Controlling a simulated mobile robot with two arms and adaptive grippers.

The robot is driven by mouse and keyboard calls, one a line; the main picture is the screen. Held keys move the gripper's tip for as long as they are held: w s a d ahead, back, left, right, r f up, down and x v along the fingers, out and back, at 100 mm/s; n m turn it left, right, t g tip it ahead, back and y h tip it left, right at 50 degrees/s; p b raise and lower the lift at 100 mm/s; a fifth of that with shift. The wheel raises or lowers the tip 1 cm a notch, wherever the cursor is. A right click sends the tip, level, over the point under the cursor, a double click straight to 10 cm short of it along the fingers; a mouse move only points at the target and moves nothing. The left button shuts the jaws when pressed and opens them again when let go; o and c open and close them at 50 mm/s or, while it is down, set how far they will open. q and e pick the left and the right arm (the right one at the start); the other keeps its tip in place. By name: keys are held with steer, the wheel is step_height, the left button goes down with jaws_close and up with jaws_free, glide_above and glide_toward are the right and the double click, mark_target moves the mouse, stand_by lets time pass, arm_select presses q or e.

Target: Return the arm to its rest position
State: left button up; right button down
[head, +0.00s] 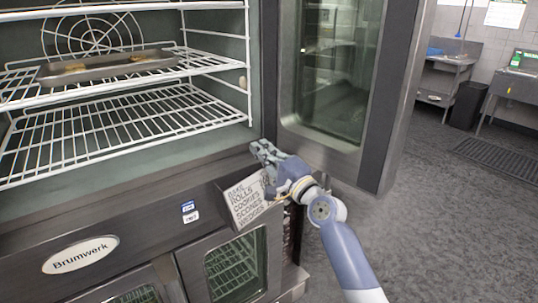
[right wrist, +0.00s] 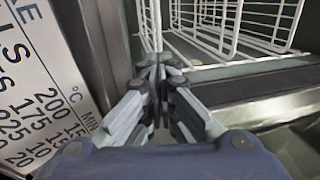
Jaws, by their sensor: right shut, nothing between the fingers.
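My right gripper (head: 262,151) is at the front lower right edge of the open oven, near the door's hinge side. In the right wrist view its fingers (right wrist: 160,75) are closed together with nothing between them. My right arm (head: 345,255) reaches up from the bottom of the head view. My left gripper is not in view.
The oven's wire racks (head: 120,115) hold a metal tray (head: 105,66) with a few food pieces on the upper level. The glass oven door (head: 335,75) stands open beside my arm. A sign card (head: 246,201) is close to my gripper. Grey floor (head: 450,220) lies clear at right.

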steer(key=s+d+f+n+g+h, duration=0.2)
steer(key=s+d+f+n+g, duration=0.15)
steer(key=s+f, duration=0.75)
steer(key=s+d+f+n+g+h, duration=0.2)
steer(key=s+f+n+g, duration=0.15)
steer(key=s+f, duration=0.7)
steer(key=s+d+f+n+g+h, duration=0.2)
steer(key=s+d+f, duration=0.25)
steer(key=s, duration=0.35)
steer(key=s+d+f+n+g+h, duration=0.25)
steer(key=s+d+f, duration=0.2)
steer(key=s, duration=0.35)
steer(key=s+d+f+n+g+h, duration=0.25)
steer(key=s+d+f, duration=0.2)
steer(key=s, duration=0.45)
step_height(320, 180, down, 27)
steer(key=s, duration=0.2)
steer(key=s+d+f+g, duration=0.1)
steer(key=s+d+f, duration=0.2)
steer(key=s+f, duration=1.1)
steer(key=shift+s+f+g, duration=0.35)
steer(key=shift+s+g, duration=0.05)
steer(key=shift+s, duration=0.65)
steer(key=shift+d, duration=0.1)
